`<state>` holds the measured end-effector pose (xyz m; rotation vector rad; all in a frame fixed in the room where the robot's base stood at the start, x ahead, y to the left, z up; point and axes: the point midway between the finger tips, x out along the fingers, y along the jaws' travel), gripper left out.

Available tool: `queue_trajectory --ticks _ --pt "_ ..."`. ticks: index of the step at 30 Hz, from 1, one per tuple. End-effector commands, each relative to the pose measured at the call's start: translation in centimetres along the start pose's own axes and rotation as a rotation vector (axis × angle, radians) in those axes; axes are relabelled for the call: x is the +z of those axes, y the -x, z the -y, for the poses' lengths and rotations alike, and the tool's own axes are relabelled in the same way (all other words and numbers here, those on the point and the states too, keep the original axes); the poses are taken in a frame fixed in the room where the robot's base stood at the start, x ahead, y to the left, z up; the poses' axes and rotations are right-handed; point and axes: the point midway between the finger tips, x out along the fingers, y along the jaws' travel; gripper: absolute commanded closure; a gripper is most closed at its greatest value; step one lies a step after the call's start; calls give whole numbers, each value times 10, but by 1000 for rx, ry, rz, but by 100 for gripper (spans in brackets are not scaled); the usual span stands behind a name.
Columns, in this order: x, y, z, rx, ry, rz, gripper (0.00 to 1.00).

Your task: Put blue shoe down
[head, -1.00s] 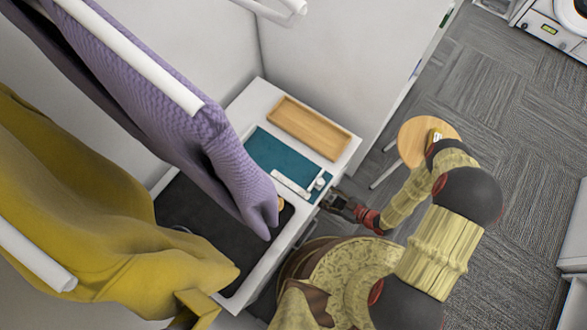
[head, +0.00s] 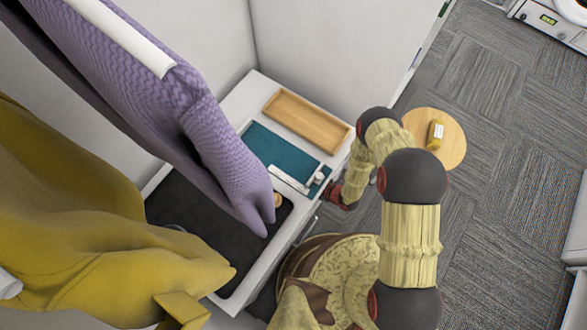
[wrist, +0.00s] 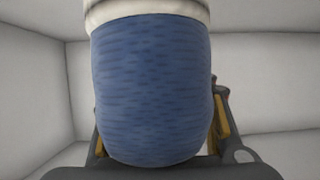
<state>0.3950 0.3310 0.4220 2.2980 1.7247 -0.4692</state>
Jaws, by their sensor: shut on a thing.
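The blue shoe (wrist: 152,90) fills the middle of the wrist view, with a textured blue surface and a white edge along its top. My gripper (wrist: 160,128) is shut on it, with a dark finger part showing on each side. The rest of the shoe is cut off by the frame or hidden. In the head view the arm's end is low beside the front edge of the white cabinet. The gripper's fingers and the shoe are hidden there.
Pale walls surround the shoe in the wrist view. The white cabinet (head: 256,84) carries a wooden tray (head: 305,118), a teal mat (head: 268,150) and a dark mat (head: 200,232). Purple (head: 185,120) and yellow (head: 100,230) garments hang at left. A round stool (head: 455,150) stands on the carpet.

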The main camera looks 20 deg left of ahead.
Motion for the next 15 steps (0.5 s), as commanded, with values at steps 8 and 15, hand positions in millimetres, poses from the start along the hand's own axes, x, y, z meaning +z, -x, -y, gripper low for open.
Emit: queue_trajectory --ticks 8,15 --pt "18 -9 -2 1 3 -3 88" --pt "42 -23 -3 1 4 -4 88"
